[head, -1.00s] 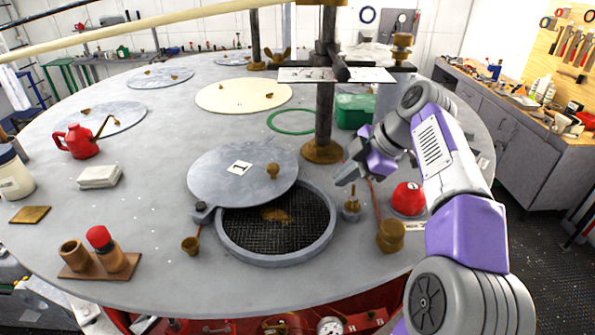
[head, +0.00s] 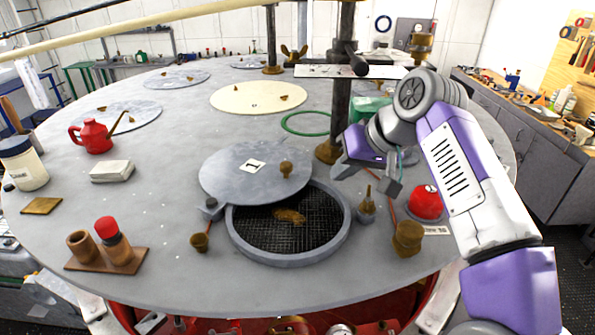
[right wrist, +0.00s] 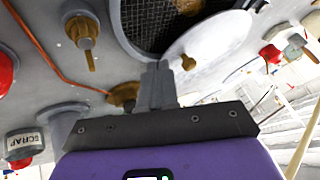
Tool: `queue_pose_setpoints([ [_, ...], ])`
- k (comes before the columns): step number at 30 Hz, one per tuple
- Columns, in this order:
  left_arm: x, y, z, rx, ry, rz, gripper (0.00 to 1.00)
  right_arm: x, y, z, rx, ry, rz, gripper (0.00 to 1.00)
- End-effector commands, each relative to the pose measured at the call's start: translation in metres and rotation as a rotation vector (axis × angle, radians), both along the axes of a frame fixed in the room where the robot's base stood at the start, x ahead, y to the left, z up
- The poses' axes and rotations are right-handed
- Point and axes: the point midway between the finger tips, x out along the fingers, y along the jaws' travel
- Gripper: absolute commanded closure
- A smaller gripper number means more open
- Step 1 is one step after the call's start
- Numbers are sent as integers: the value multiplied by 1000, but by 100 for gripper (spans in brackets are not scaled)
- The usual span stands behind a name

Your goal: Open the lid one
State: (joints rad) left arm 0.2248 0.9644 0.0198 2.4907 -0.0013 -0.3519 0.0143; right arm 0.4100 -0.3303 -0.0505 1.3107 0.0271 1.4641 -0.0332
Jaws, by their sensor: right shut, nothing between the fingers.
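The lid (head: 235,180) is a flat grey disc with a white label and a small brass knob (head: 286,169). It lies swung aside toward the back left, covering only part of the round hatch ring (head: 250,250). The dark mesh inside, with a brownish object (head: 290,215) on it, is exposed at the front. My right gripper (head: 342,168) is shut and empty, to the right of the lid and apart from it. In the right wrist view its closed fingers (right wrist: 158,84) show near the lid (right wrist: 225,42) and its knob (right wrist: 188,63). My left gripper is not in view.
A dark post (head: 342,105) stands behind the hatch, close to my right gripper. A brass fitting (head: 367,203), a brass knob (head: 408,236) and a red dome (head: 426,200) stand to the right.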

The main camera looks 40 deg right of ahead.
Motion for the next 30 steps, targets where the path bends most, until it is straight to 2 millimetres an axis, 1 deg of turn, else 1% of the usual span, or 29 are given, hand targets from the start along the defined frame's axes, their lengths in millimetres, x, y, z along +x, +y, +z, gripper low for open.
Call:
queue_pose_setpoints([
  [9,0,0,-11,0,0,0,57,-1,16,13,245,-53,-410,100],
  [18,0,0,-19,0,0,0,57,-5,30,26,502,-130,-767,100],
  [24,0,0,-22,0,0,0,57,-7,35,32,615,-164,-903,100],
  [27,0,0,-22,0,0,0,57,-7,36,33,638,-171,-929,100],
  [30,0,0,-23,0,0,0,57,-3,35,29,643,-172,-937,100],
])
